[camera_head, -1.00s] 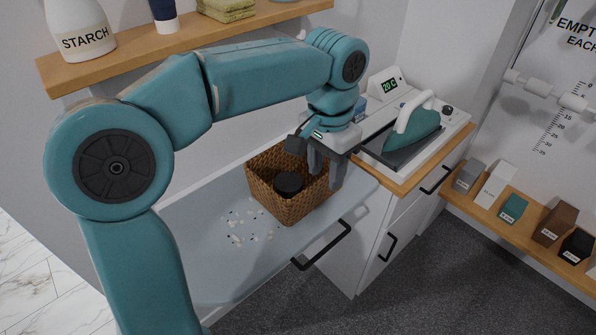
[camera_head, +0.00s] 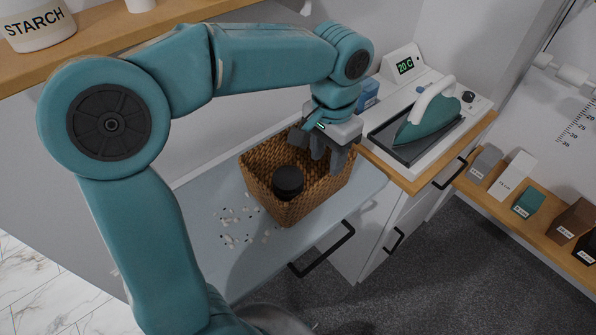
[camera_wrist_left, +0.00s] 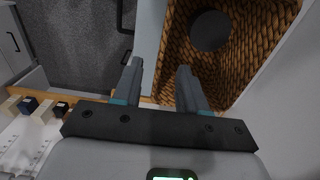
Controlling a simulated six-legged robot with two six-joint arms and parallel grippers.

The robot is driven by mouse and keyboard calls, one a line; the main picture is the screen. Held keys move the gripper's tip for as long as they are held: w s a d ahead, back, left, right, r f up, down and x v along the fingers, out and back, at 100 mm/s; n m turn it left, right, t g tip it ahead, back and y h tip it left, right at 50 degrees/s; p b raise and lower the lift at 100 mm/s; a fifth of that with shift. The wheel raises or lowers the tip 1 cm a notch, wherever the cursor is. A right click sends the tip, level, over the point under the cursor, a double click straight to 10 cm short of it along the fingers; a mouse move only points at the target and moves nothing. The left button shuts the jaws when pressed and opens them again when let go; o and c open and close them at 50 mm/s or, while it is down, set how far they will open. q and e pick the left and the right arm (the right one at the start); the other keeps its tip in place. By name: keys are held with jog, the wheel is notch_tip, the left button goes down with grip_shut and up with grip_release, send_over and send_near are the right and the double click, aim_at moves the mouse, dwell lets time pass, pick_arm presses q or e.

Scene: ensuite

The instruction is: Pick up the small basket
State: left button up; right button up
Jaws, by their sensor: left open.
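The small basket (camera_head: 285,205) is brown and woven, standing upright on a pale blue surface (camera_head: 205,260). A black round object (camera_head: 288,182) sits inside it. My left gripper (camera_head: 328,160) is open, pointing down at the basket's far right rim. In the left wrist view, the basket (camera_wrist_left: 240,65) fills the upper right. There, one finger of my left gripper (camera_wrist_left: 160,80) overlaps the basket's inside and the other lies over the pale strip outside its wall. I cannot tell how deep the fingers reach. My right gripper is not in view.
White bits (camera_head: 238,235) lie scattered left of the basket. A black handle (camera_head: 322,250) is in front. A teal iron (camera_head: 428,118) rests on a white unit to the right. A wooden shelf (camera_head: 115,35) runs behind, and another with small boxes (camera_head: 530,200) is at right.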

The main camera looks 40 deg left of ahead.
aim_at(324, 178)
pick_arm(q)
notch_tip(324, 178, down, 4)
jog(key=shift+w+f, duration=0.15)
jog(key=shift+f, duration=0.1)
jog(key=shift+s+a+f, duration=0.1)
jog(key=shift+s+f, duration=0.1)
jog(key=shift+f, duration=0.35)
jog(key=f, duration=0.4)
jog(key=shift+w+a+f, duration=0.15)
jog(key=shift+a+f, duration=0.05)
jog(key=shift+d+r, duration=0.1)
grip_shut()
